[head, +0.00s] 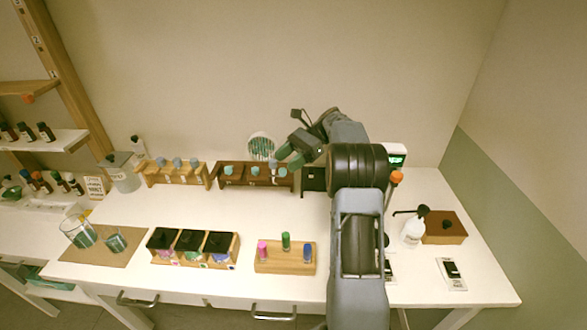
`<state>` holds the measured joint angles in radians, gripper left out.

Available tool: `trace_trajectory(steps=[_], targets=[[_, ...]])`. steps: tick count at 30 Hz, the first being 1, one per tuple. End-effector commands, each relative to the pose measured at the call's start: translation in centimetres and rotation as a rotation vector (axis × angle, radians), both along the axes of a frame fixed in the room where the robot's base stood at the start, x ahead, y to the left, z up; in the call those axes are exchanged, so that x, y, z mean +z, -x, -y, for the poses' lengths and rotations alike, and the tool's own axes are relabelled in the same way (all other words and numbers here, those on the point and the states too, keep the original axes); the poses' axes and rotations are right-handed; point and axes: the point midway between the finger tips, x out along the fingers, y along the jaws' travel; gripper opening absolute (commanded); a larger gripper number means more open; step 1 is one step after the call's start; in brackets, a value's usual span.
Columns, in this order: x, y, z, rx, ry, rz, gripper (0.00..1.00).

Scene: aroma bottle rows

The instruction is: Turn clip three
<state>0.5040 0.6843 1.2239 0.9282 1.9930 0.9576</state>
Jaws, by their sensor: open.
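A dark brown wooden rack (241,182) at the back middle of the table carries a row of small teal clips. The left clip (228,170) and the middle clip (254,170) stand clear. The right-hand clip (282,172) is just below my gripper, with a grey upright piece beside it. My gripper (287,158) is open, tilted down to the left over the right end of this rack. I cannot tell whether a fingertip touches the clip. A lighter wooden rack (208,178) to the left carries grey-blue clips (177,162). No clip numbers are readable.
My arm covers the table right of the middle. In front are three black-topped boxes (190,240) and a wooden block (270,262) with coloured vials. Glass beakers (80,235) stand at left, a white bottle (413,231) at right. The table's middle is clear.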

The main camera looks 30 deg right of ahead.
Motion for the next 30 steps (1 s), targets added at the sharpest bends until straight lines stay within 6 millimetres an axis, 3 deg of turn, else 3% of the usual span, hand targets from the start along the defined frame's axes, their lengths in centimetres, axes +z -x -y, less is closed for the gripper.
trace_trajectory(steps=[6, 12, 30], targets=[[1.3, 3.2, -0.7, -0.001, 0.002, 0.002, 0.54], [2.2, 4.9, -1.0, -0.001, 0.001, 0.001, 0.54], [2.5, 5.6, -1.1, 0.0, 0.001, 0.0, 0.54]])
